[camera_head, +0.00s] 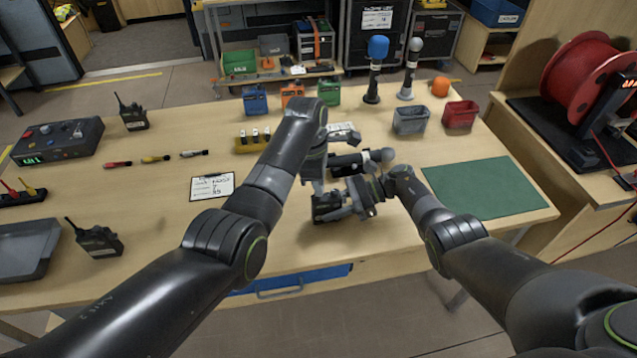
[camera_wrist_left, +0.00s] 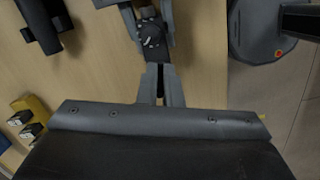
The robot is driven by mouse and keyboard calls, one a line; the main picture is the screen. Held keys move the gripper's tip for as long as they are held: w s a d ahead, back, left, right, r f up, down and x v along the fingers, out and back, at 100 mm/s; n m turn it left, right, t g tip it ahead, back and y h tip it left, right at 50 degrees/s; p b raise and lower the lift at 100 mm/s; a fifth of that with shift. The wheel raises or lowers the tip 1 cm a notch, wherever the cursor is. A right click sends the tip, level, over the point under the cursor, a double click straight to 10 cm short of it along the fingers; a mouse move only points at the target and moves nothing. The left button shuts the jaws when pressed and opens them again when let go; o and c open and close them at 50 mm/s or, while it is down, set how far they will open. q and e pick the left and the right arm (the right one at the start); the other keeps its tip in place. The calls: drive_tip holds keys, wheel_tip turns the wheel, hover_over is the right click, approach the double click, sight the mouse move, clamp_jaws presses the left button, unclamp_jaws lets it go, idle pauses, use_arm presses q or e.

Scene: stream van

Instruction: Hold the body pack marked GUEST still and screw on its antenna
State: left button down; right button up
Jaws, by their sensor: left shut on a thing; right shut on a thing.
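A small dark pack (camera_head: 327,205) is between my two grippers near the table's front edge; it also shows in the left wrist view (camera_wrist_left: 152,38). No GUEST mark is readable on it. My right gripper (camera_head: 346,207) is shut on this pack from the right. My left gripper (camera_head: 318,186) comes down over it from above; its fingers (camera_wrist_left: 161,75) are shut with their tips at the pack's edge. A thin dark thing shows between them, possibly the antenna. Whether it touches or sits in the pack's socket is hidden.
Just behind the grippers lies a dark object (camera_head: 345,164). A yellow holder (camera_head: 240,146), a clipboard (camera_head: 212,186), grey bin (camera_head: 411,120), red bin (camera_head: 460,116) and green mat (camera_head: 485,188) lie around. Coloured packs stand at the back.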

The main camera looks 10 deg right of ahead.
use_arm(q)
drive_tip(key=shift+m, duration=2)
drive_tip(key=shift+m+g, duration=0.3)
drive_tip(key=shift+m, duration=0.5)
drive_tip(key=shift+m+y, duration=0.3)
drive_tip(key=shift+m, duration=0.9)
drive_tip(key=m, duration=0.4)
drive_tip(key=c, duration=1.7)
unclamp_jaws()
drive_tip(key=shift+y, duration=0.3)
